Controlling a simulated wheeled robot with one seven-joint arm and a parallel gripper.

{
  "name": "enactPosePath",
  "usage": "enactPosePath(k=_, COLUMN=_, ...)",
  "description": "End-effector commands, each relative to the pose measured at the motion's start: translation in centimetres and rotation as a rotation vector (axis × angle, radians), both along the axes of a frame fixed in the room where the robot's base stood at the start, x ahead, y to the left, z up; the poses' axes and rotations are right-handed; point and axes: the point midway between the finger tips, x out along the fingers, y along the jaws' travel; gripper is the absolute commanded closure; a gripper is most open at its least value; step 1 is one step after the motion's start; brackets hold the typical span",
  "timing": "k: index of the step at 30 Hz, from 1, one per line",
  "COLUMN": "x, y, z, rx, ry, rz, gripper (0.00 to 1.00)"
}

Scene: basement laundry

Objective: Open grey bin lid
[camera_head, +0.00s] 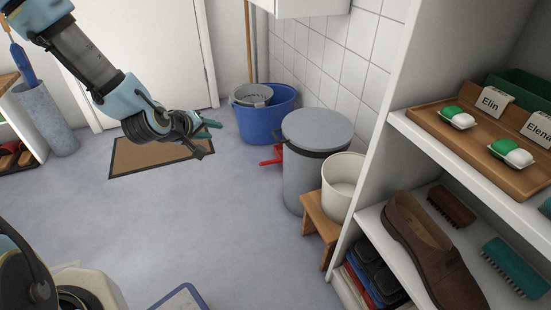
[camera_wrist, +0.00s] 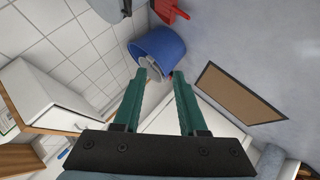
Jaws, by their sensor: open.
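The grey bin (camera_head: 309,170) stands on the floor against the tiled wall in the head view. Its round grey lid (camera_head: 318,130) lies flat and shut on a dark rim. Part of the bin (camera_wrist: 110,8) seems to show at the top of the wrist view. My gripper (camera_head: 212,138) is left of the bin, in the air and apart from it. Its green fingers (camera_wrist: 158,78) are spread with nothing between them.
A blue bucket (camera_head: 265,122) with a grey wringer stands behind the bin. A white pot (camera_head: 343,180) on a wooden stool (camera_head: 318,218) stands close in front of it. A white shelf (camera_head: 450,158) blocks the right side. A brown mat (camera_head: 158,156) lies left; the middle floor is clear.

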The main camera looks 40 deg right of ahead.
Motion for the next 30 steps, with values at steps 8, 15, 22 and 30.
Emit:
enactPosePath(k=8, x=-4.4, y=-9.1, z=-9.4, rx=-0.385, ry=0.113, rz=0.078, gripper=0.59)
enactPosePath(k=15, x=-6.0, y=-12.2, z=-11.5, rx=-0.597, ry=0.193, rz=0.159, gripper=0.59)
enactPosePath(k=22, x=-5.9, y=-13.5, z=-11.6, rx=-0.648, ry=0.209, rz=0.182, gripper=0.59)
enactPosePath(k=30, x=-4.0, y=-17.7, z=-12.4, rx=-0.648, ry=0.207, rz=0.182, gripper=0.59)
